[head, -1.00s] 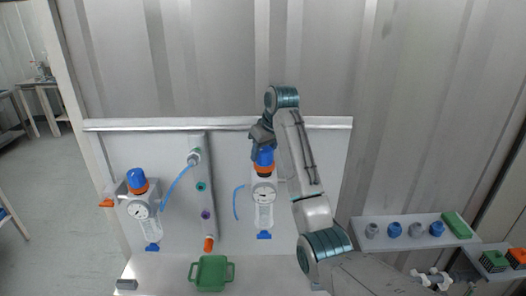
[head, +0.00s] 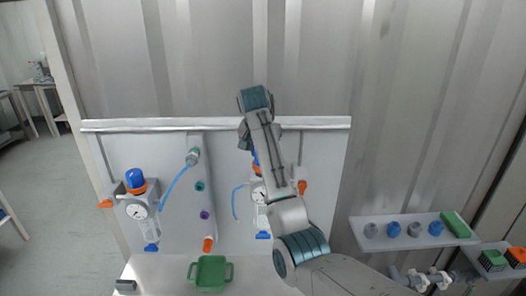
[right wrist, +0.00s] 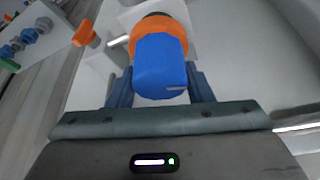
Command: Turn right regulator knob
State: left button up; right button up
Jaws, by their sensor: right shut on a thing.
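The right regulator (head: 262,214) is mounted on the upright panel, with a round gauge and a clear bowl. Its blue knob (right wrist: 160,68) sits above an orange collar (right wrist: 158,32) in the right wrist view. My right gripper (right wrist: 161,90) is shut on this knob, with one dark blue finger on each side. In the head view my right arm covers most of the knob and part of the gauge. My left gripper is in neither view.
The left regulator (head: 139,207) has its own blue knob. A manifold (head: 203,190) with coloured ports stands between the regulators. A green tray (head: 211,273) lies below. A shelf (head: 412,231) at right holds several small fittings. An orange handle (head: 302,187) is beside my arm.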

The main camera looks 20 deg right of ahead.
jog(key=m+g+h, duration=0.1)
jog(key=m, duration=0.3)
jog(key=shift+m, duration=0.4)
dwell(0.4)
jog(key=o, duration=0.8)
jog(key=shift+r, duration=0.1)
jog(key=shift+o, duration=1)
jog(key=shift+s+a, duration=0.1)
jog(key=shift+a, duration=0.1)
